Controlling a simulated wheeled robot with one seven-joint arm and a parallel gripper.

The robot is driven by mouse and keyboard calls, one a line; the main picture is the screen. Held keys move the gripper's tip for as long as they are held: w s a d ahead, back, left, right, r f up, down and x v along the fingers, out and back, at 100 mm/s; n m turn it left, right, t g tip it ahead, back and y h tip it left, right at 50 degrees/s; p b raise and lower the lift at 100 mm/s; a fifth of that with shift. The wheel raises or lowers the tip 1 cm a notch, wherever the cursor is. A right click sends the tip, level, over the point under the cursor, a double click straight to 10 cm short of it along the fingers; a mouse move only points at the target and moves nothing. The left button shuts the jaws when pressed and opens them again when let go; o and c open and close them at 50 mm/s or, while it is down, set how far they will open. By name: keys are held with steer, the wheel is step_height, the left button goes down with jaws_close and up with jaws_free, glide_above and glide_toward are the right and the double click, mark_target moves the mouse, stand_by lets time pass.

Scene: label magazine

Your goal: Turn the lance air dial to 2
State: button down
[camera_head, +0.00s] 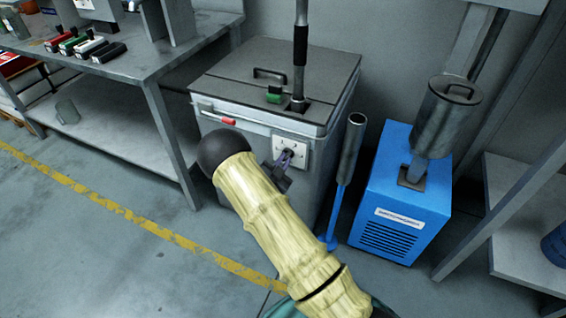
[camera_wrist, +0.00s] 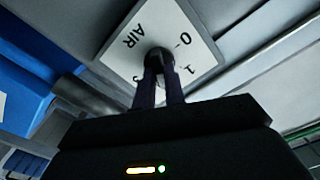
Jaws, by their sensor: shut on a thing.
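The lance air dial (camera_wrist: 158,58) is a dark knob on a white plate (camera_wrist: 200,45) marked AIR, 0 and 1 in the wrist view. Another mark beside the left finger is mostly hidden. In the head view the white plate (camera_head: 300,146) is on the front of a grey lidded cabinet (camera_head: 330,125). My gripper (camera_head: 284,162) is at the plate, its two fingers closed around the dial. In the wrist view my gripper (camera_wrist: 160,78) covers the lower part of the dial and plate. I cannot tell which number the dial points to.
A blue machine (camera_head: 385,205) with a metal cylinder (camera_head: 449,112) stands right of the cabinet. A metal tube on a blue stand (camera_head: 349,150) is between them. A red-ended handle (camera_head: 228,121) crosses the cabinet front. A grey workbench (camera_head: 120,62) is at left; the floor before it is clear.

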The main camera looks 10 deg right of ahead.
steer(key=shift+w+r, duration=0.1)
steer(key=shift+r, duration=0.05)
steer(key=c, duration=1.5)
jaws_free()
steer(key=shift+o, duration=0.2)
steer(key=p+v, duration=0.2)
steer(key=v, duration=1.5)
steer(key=shift+s+p, duration=0.2)
steer(key=shift+p, duration=0.2)
steer(key=shift+w, duration=0.15)
